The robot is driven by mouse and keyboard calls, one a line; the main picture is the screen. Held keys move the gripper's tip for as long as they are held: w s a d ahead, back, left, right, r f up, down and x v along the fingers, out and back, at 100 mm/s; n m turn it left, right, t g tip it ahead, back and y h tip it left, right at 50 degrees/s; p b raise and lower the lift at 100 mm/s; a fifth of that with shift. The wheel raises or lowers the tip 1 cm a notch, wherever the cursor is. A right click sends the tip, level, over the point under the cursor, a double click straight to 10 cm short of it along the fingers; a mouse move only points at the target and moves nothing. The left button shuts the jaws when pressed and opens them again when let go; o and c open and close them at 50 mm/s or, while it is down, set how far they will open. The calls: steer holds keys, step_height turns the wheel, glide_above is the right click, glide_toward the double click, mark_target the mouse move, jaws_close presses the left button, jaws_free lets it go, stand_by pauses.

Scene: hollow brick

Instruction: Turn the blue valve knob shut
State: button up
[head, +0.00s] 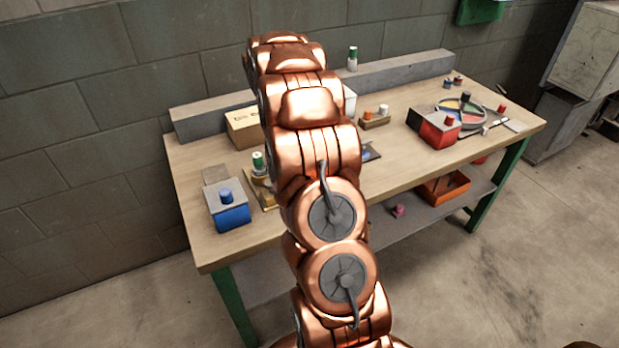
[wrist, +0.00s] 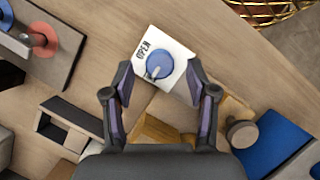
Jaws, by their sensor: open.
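The blue valve knob (wrist: 158,63) is a round disc with a grey pointer bar, on a white plate (wrist: 178,79) with the word OPEN at its left edge. The bar slants from upper right to lower left. My gripper (wrist: 160,73) is open in the wrist view, with one dark finger on each side of the knob. Both fingers look apart from it, and nothing is held. In the head view my arm covers my gripper, and I cannot make out the plate there.
The wooden workbench (head: 420,112) carries a blue box (head: 229,213), a cardboard box (head: 243,130) and a red box (head: 438,128). In the wrist view a block with an orange knob (wrist: 43,39) lies left, and a blue surface (wrist: 270,145) lies lower right.

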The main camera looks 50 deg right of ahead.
steer(key=v, duration=0.9)
steer(key=shift+w+r, duration=0.2)
steer(key=s+a+r+p, duration=0.1)
steer(key=s+a+r, duration=0.2)
steer(key=a, duration=0.3)
steer(key=s+a+r+t+p, duration=0.1)
steer(key=s+a+r, duration=0.2)
steer(key=a, duration=0.3)
steer(key=s+a+r+p, duration=0.2)
steer(key=s+a+r, duration=0.1)
steer(key=a, duration=0.3)
steer(key=s+a+m+p, duration=0.1)
steer(key=s+a, duration=0.5)
steer(key=s, duration=0.3)
steer(key=s+a+m+t+y+p, duration=0.1)
steer(key=s+a+m+p, duration=0.1)
steer(key=s+a, duration=0.5)
steer(key=s, duration=0.3)
steer(key=shift+s, duration=0.25)
